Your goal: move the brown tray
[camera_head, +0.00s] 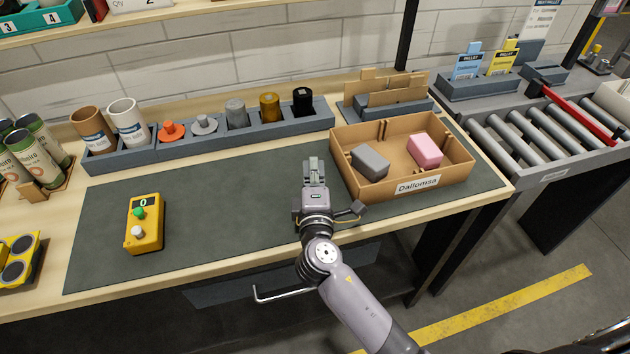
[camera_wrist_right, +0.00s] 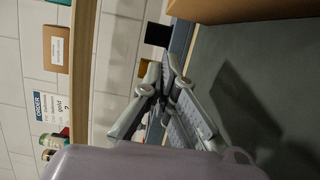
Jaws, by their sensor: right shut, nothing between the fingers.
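The brown tray (camera_head: 357,186) sits on the right part of the table's dark mat, with a label reading "Dallomsa" on its front. It holds a grey block (camera_head: 370,161) and a pink block (camera_head: 425,150). My right gripper (camera_head: 312,165) is shut and empty, just left of the tray and apart from it, above the mat. In the right wrist view the gripper (camera_wrist_right: 172,75) also shows, and part of the tray (camera_wrist_right: 235,8) shows at the top edge. My left gripper is not in view.
A grey rack (camera_head: 215,142) with cups, caps and cylinders stands behind the mat. A yellow button box (camera_head: 144,222) lies on the left of the mat (camera_head: 230,215). Cardboard pieces (camera_head: 390,90) stand behind the tray. A roller conveyor (camera_head: 530,130) is at the right. The middle mat is clear.

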